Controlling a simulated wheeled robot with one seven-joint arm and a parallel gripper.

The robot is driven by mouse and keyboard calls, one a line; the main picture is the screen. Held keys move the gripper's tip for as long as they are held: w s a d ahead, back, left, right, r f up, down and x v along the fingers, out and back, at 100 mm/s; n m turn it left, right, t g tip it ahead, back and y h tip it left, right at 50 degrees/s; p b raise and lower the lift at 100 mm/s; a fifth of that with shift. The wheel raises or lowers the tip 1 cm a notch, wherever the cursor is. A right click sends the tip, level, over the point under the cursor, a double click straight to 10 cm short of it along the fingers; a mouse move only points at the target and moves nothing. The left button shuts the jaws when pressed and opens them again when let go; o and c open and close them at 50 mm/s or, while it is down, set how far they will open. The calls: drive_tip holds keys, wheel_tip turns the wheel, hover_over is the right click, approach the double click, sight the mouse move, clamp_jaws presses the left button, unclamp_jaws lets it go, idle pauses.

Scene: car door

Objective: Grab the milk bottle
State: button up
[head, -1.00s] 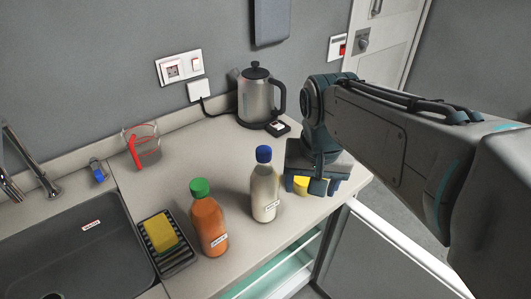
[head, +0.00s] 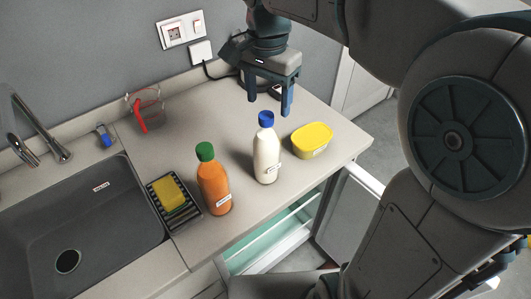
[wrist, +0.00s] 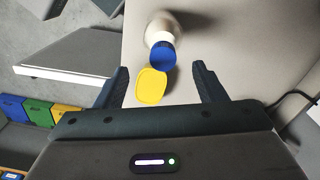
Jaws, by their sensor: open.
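The milk bottle (head: 266,155) is white with a blue cap and stands upright on the counter, right of the orange bottle. My gripper (head: 268,108) is open and empty, pointing down above the counter behind the milk bottle, apart from it. In the wrist view the milk bottle (wrist: 161,42) shows beyond my open fingertips (wrist: 160,78), blue cap toward me. A yellow tub lies partly between the fingers in that view.
An orange bottle (head: 214,188) with a green cap stands left of the milk. The yellow tub (head: 312,139) sits close to its right. A sponge rack (head: 190,214), sink (head: 110,215) and measuring cup (head: 147,108) are farther left. An open fridge door (head: 347,215) stands below the counter.

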sight(266, 115)
drive_tip(key=f, duration=0.7)
drive_tip(key=shift+a+f+p, duration=0.15)
drive_tip(key=shift+a+p, duration=0.05)
drive_tip(key=shift+p, duration=0.1)
clamp_jaws()
